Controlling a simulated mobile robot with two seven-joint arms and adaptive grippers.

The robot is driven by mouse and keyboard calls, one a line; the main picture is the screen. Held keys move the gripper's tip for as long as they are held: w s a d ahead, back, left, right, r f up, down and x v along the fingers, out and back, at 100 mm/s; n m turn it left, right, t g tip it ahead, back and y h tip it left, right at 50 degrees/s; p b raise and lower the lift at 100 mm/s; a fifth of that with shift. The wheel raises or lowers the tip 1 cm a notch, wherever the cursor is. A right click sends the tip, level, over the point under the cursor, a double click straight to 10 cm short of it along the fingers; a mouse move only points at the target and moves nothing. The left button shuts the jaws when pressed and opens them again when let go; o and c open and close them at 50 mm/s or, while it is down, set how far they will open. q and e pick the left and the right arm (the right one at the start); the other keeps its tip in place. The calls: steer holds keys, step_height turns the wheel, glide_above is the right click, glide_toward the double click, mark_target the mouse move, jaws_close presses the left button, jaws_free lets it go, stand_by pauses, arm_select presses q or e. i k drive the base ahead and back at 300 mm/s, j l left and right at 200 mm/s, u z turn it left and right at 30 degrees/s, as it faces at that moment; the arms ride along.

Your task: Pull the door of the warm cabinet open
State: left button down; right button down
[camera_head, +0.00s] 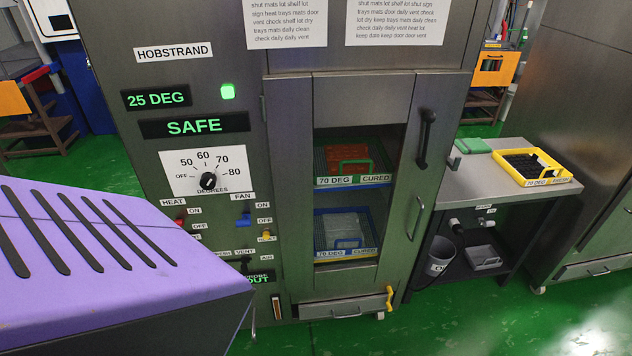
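The warm cabinet (210,85) is a grey metal unit labelled HOBSTRAND, standing upright in the middle. Its door (390,225) has a tall window and looks shut against the front. A black upright handle (426,140) is on the door's right side, with a thinner metal handle (415,218) lower down. Through the window show an upper tray (352,182) with an orange-brown block and a lower blue tray (346,253) with pale contents, both labelled 70 DEG CURED. Green displays read 25 DEG (157,99) and SAFE (195,126). Neither of my grippers is in view.
A purple slotted housing (100,235) fills the near left. A side table (500,180) stands right of the cabinet with a yellow tray (565,182); a grey bucket (437,258) is below. Green floor (470,325) is free in front. A low drawer (345,309) has a yellow lever (390,298) beside it.

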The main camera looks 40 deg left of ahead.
mark_target(291, 105)
steer(key=u, duration=1.05)
